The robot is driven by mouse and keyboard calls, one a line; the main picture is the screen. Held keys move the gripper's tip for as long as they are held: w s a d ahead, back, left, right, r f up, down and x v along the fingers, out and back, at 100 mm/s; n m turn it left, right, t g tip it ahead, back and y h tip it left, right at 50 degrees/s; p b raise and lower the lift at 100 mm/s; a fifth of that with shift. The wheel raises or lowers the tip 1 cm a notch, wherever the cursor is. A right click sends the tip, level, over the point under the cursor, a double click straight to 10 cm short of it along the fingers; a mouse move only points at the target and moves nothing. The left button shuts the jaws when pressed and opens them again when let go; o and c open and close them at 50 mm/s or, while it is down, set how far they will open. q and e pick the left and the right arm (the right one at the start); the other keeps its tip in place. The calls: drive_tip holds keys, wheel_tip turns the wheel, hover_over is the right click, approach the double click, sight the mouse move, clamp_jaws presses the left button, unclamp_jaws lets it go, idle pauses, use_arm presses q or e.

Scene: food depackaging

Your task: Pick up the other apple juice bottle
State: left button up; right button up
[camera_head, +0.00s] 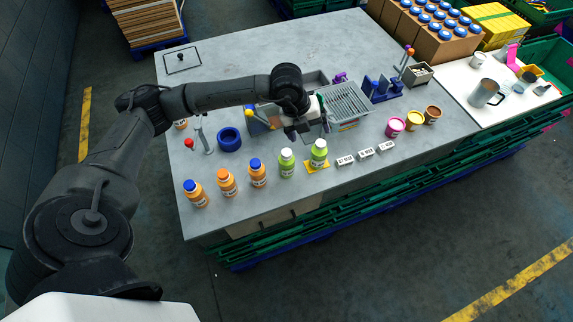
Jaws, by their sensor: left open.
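Two green bottles with white caps stand upright toward the front of the grey table. One green bottle (287,170) stands on the bare table at the end of a row of orange bottles. The other green bottle (319,158) stands to its right on a small yellow pad (311,168). I cannot read their labels. My left gripper (297,138) is open, just behind and above the green bottles. It appears empty and apart from them. My left arm reaches in from the left over the table. My right gripper is not in view.
Several orange bottles (227,186) stand left of the green ones. A blue ring (229,139) and a red-knobbed lever (206,142) lie behind them. A grated tray (349,101) is beyond the gripper. White labels (366,154) and jars (394,128) stand at right.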

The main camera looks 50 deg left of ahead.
sight(286, 157)
use_arm(q)
drive_tip(key=s+a+n+g+y, duration=0.1)
drive_tip(key=s+a+n, duration=0.1)
drive_tip(key=s+a+f+n+g+y, duration=0.1)
drive_tip(key=s+n+g, duration=0.1)
drive_tip(key=shift+s+a+y, duration=0.1)
drive_tip(key=shift+a+y, duration=0.3)
drive_tip(key=shift+s+f+n, duration=0.1)
drive_tip(key=shift+n, duration=0.7)
wheel_tip(286, 157, down, 14)
drive_tip(key=shift+s+r+p, duration=0.1)
drive_tip(key=shift+r+p, duration=0.05)
drive_tip(key=shift+p, duration=0.4)
drive_tip(key=c, duration=1.1)
drive_tip(key=shift+r, duration=0.2)
drive_tip(key=shift+c, duration=0.2)
